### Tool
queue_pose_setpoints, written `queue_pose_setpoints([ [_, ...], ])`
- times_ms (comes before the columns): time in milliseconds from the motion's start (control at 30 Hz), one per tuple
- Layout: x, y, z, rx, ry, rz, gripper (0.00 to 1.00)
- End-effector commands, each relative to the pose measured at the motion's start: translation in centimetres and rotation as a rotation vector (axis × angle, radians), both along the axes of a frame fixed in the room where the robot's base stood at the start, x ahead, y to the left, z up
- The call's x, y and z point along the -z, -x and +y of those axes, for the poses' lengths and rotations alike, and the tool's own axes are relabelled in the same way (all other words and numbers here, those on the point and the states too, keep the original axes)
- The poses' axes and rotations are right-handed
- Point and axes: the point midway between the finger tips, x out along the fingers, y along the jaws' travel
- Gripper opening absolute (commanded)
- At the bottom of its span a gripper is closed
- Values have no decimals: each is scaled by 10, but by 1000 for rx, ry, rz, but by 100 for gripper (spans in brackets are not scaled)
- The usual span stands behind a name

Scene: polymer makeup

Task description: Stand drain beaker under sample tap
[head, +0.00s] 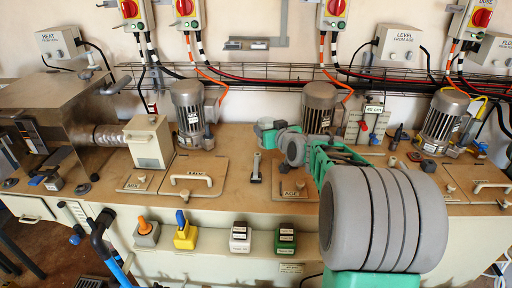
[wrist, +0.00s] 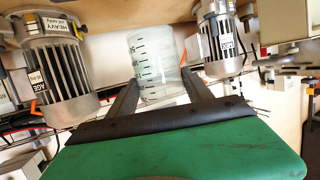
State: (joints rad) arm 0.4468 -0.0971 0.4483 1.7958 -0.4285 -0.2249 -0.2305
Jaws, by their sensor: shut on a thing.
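A clear beaker (wrist: 152,62) with dark graduation marks is between the two dark fingers of my gripper (wrist: 160,84) in the wrist view. The fingers press on its sides, and it looks empty. The wrist picture appears turned over, with the bench top along its upper edge. In the head view my arm reaches over the middle of the bench, and its far end hides the grip; I cannot make out the beaker clearly there. I cannot tell for sure which fitting is the sample tap.
Motors (head: 188,112), (head: 319,105) stand along the back of the bench. A metal cabinet (head: 50,115) and cream box (head: 148,142) stand at left. A blue pipe (head: 117,268) with black fittings rises at lower left. Handled lids (head: 192,178) leave some clear bench left of my arm.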

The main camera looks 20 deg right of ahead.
Motion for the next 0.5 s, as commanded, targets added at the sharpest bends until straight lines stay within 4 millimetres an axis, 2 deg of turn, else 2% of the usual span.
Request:
queue_pose_setpoints([
  [33,2,-6,-15,2,2,-1,13],
  [67,1,-8,-21,1,4,-2,13],
  [233,6,-28,-35,-6,7,-1,13],
  [500,37,-94,-61,-7,7,-2,13],
])
